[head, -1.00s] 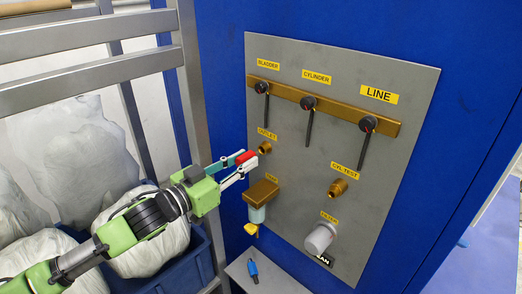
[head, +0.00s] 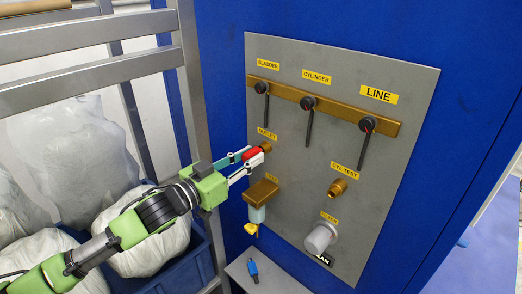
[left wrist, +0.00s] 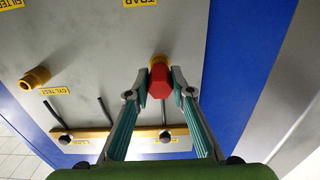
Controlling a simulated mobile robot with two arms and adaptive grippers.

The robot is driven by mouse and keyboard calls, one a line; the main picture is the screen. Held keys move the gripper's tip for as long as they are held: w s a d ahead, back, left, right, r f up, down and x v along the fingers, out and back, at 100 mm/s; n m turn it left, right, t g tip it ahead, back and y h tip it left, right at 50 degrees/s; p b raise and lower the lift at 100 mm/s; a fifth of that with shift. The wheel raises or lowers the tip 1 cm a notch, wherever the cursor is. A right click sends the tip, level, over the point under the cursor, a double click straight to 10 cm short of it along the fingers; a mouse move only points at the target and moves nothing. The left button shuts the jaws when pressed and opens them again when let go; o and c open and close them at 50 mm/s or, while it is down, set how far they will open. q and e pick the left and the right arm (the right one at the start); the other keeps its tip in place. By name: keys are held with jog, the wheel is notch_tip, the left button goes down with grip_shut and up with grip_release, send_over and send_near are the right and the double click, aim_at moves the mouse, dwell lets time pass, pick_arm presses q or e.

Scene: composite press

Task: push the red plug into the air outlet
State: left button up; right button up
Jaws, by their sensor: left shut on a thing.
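The red plug (head: 252,154) is held between the fingers of my left gripper (head: 250,157), which is shut on it. In the left wrist view the red plug (left wrist: 160,83) sits between the two fingertips (left wrist: 160,90), with the brass air outlet (left wrist: 158,60) right behind its end. In the head view the outlet (head: 266,147) is a brass fitting on the grey panel under the OUTLET label (head: 267,133). The plug points at it and is very close or touching; I cannot tell how far in it is. My right gripper is not in view.
Below the outlet, a brass block with a bowl (head: 262,192) juts out close under my fingers. Three black-handled valves (head: 308,103) line the brass bar above. A CYL TEST fitting (head: 338,187) and a round filter (head: 320,238) are to the right. A blue item lies on the ledge (head: 252,270).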

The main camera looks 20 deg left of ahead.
pick_arm(q)
jog(key=shift+w+d, duration=0.15)
jog(key=shift+w, duration=0.15)
dwell(0.8)
jog(key=o, duration=1.2)
jog(key=shift+w, duration=0.1)
jog(key=shift+c, duration=0.2)
jog(key=shift+s, duration=0.2)
